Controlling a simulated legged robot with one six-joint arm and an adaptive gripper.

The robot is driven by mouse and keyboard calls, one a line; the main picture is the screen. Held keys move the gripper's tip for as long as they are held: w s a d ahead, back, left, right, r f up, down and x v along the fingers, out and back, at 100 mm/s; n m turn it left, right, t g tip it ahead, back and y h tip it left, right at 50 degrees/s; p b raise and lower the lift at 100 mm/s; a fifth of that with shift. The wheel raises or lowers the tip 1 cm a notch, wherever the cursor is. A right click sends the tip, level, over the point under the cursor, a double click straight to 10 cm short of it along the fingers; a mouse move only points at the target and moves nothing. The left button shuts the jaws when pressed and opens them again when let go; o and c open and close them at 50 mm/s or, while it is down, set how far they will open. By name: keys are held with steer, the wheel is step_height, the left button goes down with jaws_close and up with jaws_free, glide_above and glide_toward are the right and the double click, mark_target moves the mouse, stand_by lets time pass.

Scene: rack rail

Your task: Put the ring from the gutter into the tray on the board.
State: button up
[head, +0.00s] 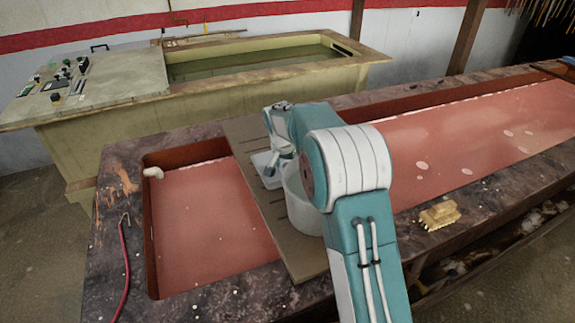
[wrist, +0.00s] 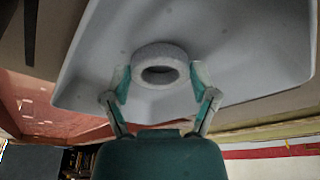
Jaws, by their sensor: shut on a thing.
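A pale grey ring (wrist: 158,54) sits between the two fingertips of my gripper (wrist: 161,78), which is shut on it. Behind the ring in the wrist view is the light grey tray (wrist: 245,58), with sloped walls. The ring is over the tray's floor, near one wall; I cannot tell whether it touches the tray. In the head view the small white tray (head: 262,160) lies on the brown slotted board (head: 303,262), which bridges the gutter (head: 210,225). My arm's end is at the tray there, and the ring cannot be made out.
A yellow brush (head: 440,215) lies on the gutter's near rim. A red hose (head: 125,265) is at the left end. A second basin (head: 255,62) stands behind.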

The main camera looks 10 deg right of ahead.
steer(key=o, duration=1)
steer(key=shift+d, duration=0.1)
steer(key=v, duration=1.2)
steer(key=s+d+r+n, duration=0.1)
steer(key=s+r+n, duration=0.1)
steer(key=s+r, duration=0.55)
steer(key=s+f+n+t+y, duration=0.1)
steer(key=s+f+n, duration=0.1)
steer(key=s, duration=1.3)
steer(key=s+d+f+n+t, duration=0.1)
steer(key=s+f+n+t, duration=0.1)
steer(key=s, duration=1.3)
steer(key=shift+s+f+n+y, duration=0.2)
steer(key=shift+f+n+y, duration=0.15)
steer(key=shift+f, duration=0.3)
